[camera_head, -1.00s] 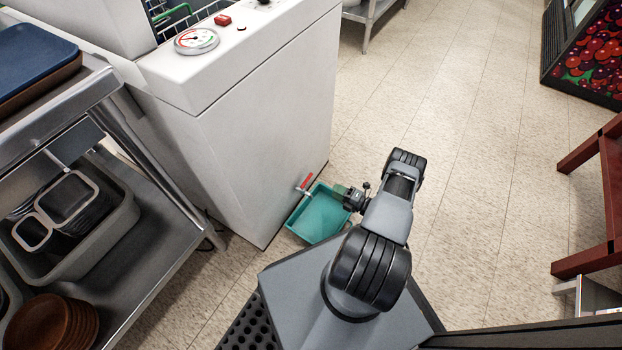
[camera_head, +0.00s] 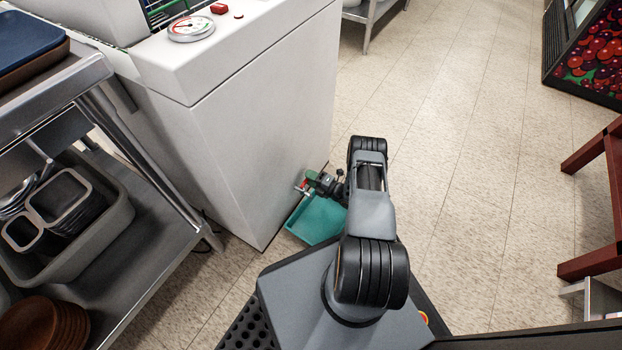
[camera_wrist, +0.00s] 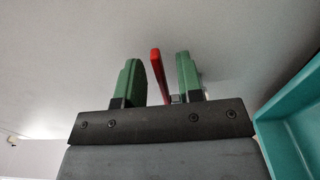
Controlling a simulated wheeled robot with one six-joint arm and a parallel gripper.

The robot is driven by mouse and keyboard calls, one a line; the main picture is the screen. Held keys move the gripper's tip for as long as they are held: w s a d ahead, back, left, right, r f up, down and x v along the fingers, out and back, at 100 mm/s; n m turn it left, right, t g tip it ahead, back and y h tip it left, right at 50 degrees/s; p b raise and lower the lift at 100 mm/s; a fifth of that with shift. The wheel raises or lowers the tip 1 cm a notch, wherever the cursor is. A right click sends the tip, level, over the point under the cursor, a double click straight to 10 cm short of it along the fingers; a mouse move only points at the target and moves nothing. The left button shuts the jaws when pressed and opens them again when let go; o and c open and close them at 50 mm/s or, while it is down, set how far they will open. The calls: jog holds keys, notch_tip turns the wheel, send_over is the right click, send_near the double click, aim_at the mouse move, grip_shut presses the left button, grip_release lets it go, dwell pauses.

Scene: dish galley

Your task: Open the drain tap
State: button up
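The drain tap's red lever (camera_wrist: 157,72) shows in the wrist view between the two green fingers of my gripper (camera_wrist: 160,80). The fingers stand apart, with a clear gap on the lever's left and a small gap on its right. In the head view the tap (camera_head: 301,187) is low on the white machine's side, and my gripper (camera_head: 314,180) is right at it. Part of the tap's body is hidden behind the gripper. A teal tray (camera_head: 314,220) lies on the floor below the tap; its wall also shows at the right of the wrist view (camera_wrist: 285,140).
The white machine (camera_head: 255,120) stands left of my arm. A steel rack (camera_head: 150,270) with tubs and bowls stands at the left. A red stool (camera_head: 597,200) is at the right. The tiled floor (camera_head: 450,150) behind and right of my arm is clear.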

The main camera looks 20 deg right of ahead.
grip_shut()
dwell(0.6)
